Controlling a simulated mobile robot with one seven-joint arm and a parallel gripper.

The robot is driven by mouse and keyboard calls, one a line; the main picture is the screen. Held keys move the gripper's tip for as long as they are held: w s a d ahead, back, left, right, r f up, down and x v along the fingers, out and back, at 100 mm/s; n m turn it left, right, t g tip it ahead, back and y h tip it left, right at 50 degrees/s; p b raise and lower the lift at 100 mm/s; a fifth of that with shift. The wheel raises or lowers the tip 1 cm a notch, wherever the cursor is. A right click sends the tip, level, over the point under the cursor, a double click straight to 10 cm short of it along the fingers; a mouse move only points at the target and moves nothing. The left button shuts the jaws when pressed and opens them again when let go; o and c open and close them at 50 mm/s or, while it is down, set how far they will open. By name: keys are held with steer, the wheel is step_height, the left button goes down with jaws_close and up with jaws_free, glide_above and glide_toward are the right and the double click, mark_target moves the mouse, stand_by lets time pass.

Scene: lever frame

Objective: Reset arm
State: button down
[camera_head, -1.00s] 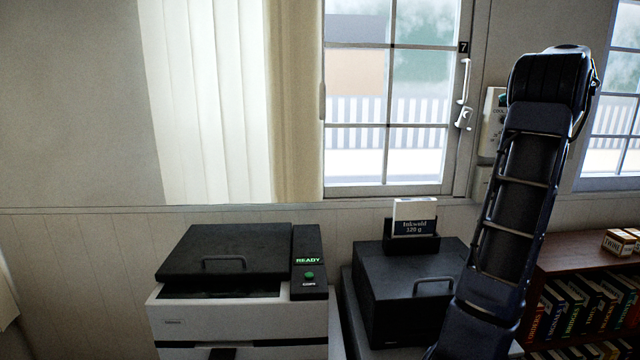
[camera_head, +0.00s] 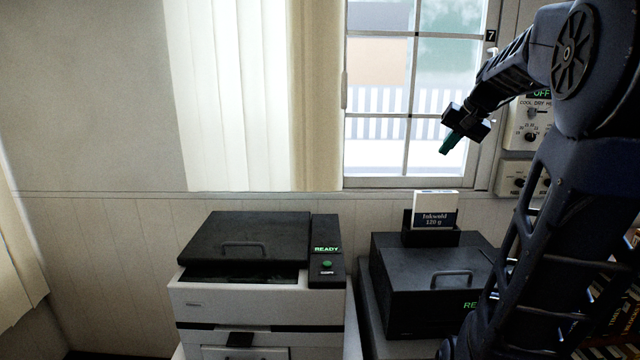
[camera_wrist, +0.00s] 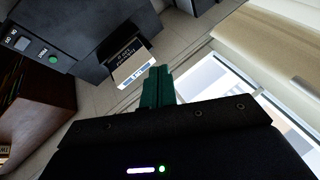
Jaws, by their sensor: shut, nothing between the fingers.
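My gripper (camera_head: 447,144) is in front of the window's right pane in the head view, with its green fingers pointing down and to the left. In the wrist view its green fingers (camera_wrist: 158,86) are together, with nothing between them. My dark blue arm rises at the right of the head view, bends at the top and reaches left. The gripper is in the air, apart from the things around it.
A copier (camera_head: 260,300) with a READY display stands at centre. A black machine (camera_head: 430,300) stands right of it, bearing a paper packet (camera_head: 435,209). Wall controls (camera_head: 531,125) are behind my arm. The window (camera_head: 410,110) has a curtain (camera_head: 240,95) at left.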

steer(key=s+a+f+n+h, duration=0.1)
steer(key=s+a+f, duration=0.2)
steer(key=s+f, duration=0.4)
steer(key=s+a+f+n+h, duration=0.2)
steer(key=s+a+f, duration=0.1)
steer(key=s+f, duration=0.5)
steer(key=s, duration=0.3)
steer(key=shift+f+n+h, duration=0.15)
steer(key=shift+n+h, duration=0.15)
steer(key=c, duration=2.1)
jaws_free()
